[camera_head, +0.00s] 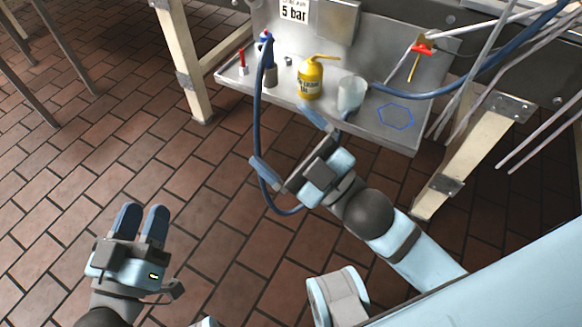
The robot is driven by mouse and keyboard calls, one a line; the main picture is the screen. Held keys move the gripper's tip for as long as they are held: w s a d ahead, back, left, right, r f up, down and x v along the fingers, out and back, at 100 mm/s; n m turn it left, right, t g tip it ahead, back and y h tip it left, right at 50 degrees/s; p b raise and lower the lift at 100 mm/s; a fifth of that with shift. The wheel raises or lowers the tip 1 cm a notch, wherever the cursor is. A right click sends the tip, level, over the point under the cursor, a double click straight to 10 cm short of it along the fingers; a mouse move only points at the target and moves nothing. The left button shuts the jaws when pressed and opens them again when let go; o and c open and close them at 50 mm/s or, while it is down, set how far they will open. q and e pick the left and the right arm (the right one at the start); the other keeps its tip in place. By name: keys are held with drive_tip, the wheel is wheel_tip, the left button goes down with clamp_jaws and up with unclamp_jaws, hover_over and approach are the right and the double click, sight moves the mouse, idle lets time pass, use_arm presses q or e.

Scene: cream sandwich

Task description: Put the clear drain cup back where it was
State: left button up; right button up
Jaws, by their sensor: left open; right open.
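The clear drain cup (351,93) stands on the metal shelf (345,121), right of a yellow oil can. A blue hexagon outline (396,117) is marked on the shelf to the cup's right; the cup is outside it. My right gripper (291,143) is open, its fingers wide apart, in front of the shelf's front edge. One fingertip shows just below and left of the cup; whether it touches cannot be told. My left gripper (141,214) is open and empty over the floor at the lower left, far from the shelf.
A yellow oil can (311,79), a dark bottle (270,76) and a red-tipped item (242,62) stand on the shelf's left part. A blue hose (258,120) hangs down beside my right gripper. A red-handled valve (422,48) and pipes are at the right.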

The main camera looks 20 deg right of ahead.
drive_tip(key=f+m+h, duration=0.1)
drive_tip(key=m, duration=0.2)
drive_tip(key=s+f+m+g+h, duration=0.1)
drive_tip(key=f+m, duration=0.1)
drive_tip(key=m, duration=0.1)
drive_tip(key=s+f+m+g+h, duration=0.1)
drive_tip(key=f+m, duration=0.1)
drive_tip(key=m, duration=0.2)
drive_tip(key=shift+f+h, duration=0.25)
drive_tip(key=shift+h, duration=0.05)
